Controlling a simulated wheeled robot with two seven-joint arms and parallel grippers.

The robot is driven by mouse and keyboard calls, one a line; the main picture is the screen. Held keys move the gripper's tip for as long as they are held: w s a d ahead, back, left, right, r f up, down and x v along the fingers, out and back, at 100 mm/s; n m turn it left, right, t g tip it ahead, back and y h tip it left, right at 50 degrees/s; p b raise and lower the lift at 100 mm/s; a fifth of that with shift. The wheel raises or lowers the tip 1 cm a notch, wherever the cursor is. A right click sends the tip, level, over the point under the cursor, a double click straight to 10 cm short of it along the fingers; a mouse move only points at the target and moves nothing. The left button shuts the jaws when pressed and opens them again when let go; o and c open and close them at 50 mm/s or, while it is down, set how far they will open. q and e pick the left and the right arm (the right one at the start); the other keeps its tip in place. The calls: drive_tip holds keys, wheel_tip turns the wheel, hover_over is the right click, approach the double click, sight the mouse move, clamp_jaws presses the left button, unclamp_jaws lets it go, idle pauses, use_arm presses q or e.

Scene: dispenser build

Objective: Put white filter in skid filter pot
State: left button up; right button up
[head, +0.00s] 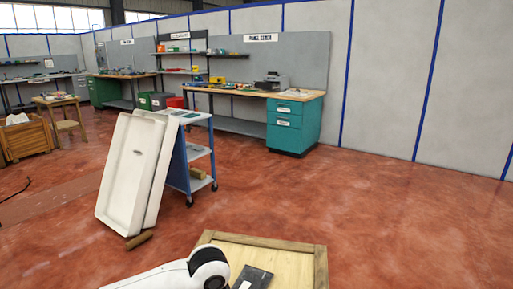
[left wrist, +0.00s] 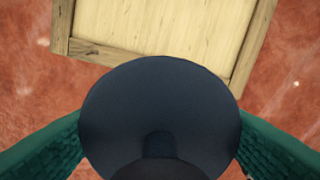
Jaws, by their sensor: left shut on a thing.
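In the left wrist view my left gripper (left wrist: 160,125) has its two green padded fingers on either side of a dark, round-topped thing (left wrist: 160,85) and is shut on it. The thing looks nearly black, and its lower part is hidden. It is over or near the edge of a pale wooden skid (left wrist: 165,25). In the head view the framed wooden skid (head: 300,255) is at the bottom, with my white arm in front of it. No white filter or filter pot can be made out. My right gripper is not in view.
Two white trays (head: 128,175) stand tilted beside a blue cart (head: 198,150). A small brown block (head: 139,240) lies on the floor by them. A teal drawer bench (head: 296,122) stands at the back. Red floor right of the cart is clear.

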use_arm(q)
drive_tip(key=s+a+r+p, duration=0.4)
drive_tip(key=a+r+p, duration=0.1)
drive_tip(key=r, duration=0.3)
drive_tip(key=s+a+r+p, duration=0.5)
drive_tip(key=a+r+p, duration=0.1)
drive_tip(key=r, duration=0.3)
drive_tip(key=shift+s+m+p, duration=0.15)
drive_tip(key=shift+m+p, duration=0.15)
drive_tip(key=shift+p, duration=0.1)
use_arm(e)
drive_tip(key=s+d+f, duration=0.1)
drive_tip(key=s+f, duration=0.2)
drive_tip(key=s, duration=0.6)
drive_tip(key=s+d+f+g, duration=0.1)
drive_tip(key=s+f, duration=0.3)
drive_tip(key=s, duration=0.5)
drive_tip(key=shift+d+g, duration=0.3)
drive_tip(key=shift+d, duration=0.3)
use_arm(q)
drive_tip(key=shift+a, duration=0.1)
